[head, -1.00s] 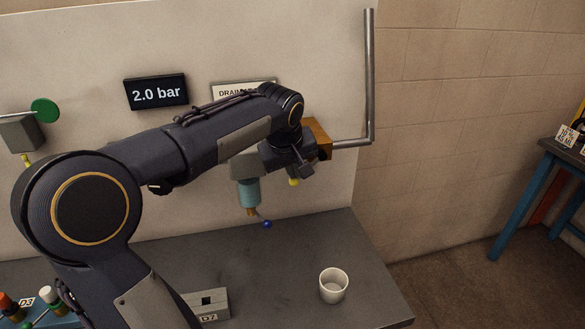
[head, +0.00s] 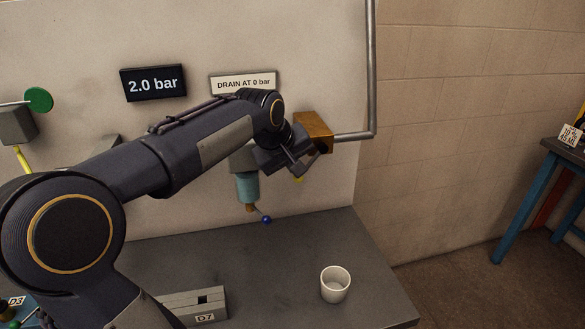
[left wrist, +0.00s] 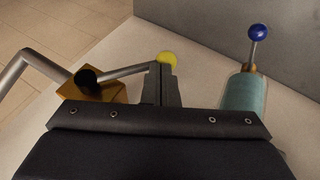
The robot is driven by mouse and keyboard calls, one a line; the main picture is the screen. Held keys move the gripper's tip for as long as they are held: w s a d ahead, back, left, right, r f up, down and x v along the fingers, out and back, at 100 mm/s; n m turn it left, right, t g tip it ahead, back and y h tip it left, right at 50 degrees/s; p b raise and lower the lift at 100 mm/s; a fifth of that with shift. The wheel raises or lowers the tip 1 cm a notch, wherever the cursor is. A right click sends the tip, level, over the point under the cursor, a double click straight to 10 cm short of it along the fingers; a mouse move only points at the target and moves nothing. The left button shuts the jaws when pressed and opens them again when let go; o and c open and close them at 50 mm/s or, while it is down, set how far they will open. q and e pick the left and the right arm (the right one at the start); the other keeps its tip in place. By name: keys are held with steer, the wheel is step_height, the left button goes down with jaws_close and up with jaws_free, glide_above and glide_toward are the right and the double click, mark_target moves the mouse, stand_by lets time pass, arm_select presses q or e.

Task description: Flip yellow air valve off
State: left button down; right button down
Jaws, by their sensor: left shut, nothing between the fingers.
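The air valve is a brass block (head: 313,129) on the wall panel, joined to a grey pipe. In the left wrist view its grey lever (left wrist: 128,71) runs from the brass block (left wrist: 102,92) to a yellow knob (left wrist: 167,60). My left gripper (left wrist: 162,72) is shut and empty, its fingertips right at the lever's knob end; I cannot tell whether they touch it. In the head view my left gripper (head: 303,168) is below the brass block and covers most of the lever; only a bit of the yellow knob (head: 300,179) shows. My right gripper is not in view.
A teal bowl with a blue-knobbed lever (head: 266,219) hangs beside the valve. A display (head: 153,84) reads 2.0 bar; a sign (head: 244,83) reads "DRAIN AT 0 bar". A white cup (head: 335,284) and block D7 (head: 196,304) stand on the grey bench.

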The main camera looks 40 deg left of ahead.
arm_select(q)
steer(key=f+t+b, duration=0.1)
steer(key=b, duration=0.1)
steer(key=w+d+f+h+b, duration=0.1)
steer(key=b, duration=0.1)
steer(key=w+d+f+t+b, duration=0.1)
steer(key=b, duration=0.1)
steer(key=shift+w+f+n+t+h, duration=0.2)
steer(key=shift+f+n+t+h, duration=0.1)
steer(key=shift+h, duration=0.1)
stand_by(0.5)
steer(key=v, duration=0.7)
steer(key=shift+s+r, duration=0.25)
steer(key=shift+r, duration=0.1)
